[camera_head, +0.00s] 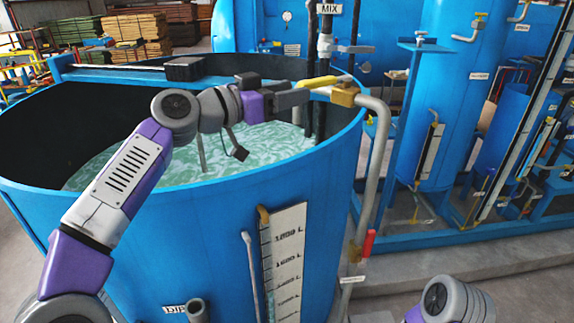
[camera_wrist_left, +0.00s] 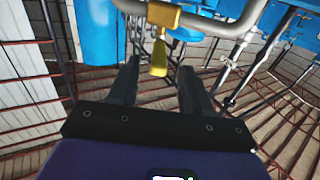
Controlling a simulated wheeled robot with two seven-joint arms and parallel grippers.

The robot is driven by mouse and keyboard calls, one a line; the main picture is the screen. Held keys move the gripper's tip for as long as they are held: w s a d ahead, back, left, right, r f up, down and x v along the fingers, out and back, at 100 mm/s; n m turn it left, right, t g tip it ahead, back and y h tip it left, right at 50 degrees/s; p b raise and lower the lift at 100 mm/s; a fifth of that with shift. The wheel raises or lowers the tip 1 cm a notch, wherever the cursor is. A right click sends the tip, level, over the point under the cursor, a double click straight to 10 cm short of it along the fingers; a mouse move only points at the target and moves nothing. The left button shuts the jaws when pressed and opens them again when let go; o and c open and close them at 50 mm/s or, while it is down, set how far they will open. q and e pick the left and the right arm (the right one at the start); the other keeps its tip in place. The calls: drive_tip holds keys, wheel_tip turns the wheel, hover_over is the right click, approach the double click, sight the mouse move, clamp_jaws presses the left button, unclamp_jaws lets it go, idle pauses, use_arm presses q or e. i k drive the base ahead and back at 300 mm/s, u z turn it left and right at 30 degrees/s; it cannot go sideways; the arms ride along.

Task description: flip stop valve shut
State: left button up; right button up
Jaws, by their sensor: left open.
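A valve with a brass-yellow body (camera_head: 344,96) sits on a grey pipe at the tank's right rim. Its yellow lever (camera_head: 318,82) points left, toward my left gripper. In the left wrist view, the valve body (camera_wrist_left: 163,15) is at the top and the lever (camera_wrist_left: 158,58) reaches down between the fingertips. My left gripper (camera_head: 304,92) is open, with its dark fingers (camera_wrist_left: 160,72) apart on either side of the lever's end. I cannot tell whether they touch it. My right gripper is out of view; only part of that arm shows at the bottom right.
The open blue tank (camera_head: 210,235) holds greenish water below my left arm. The grey pipe (camera_head: 379,150) bends down outside the tank to a red handle (camera_head: 369,243). A vertical mixer shaft (camera_head: 325,40) stands behind the valve. Blue vessels (camera_head: 445,90) stand at the right.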

sight(370, 238)
drive_tip(key=k, duration=1)
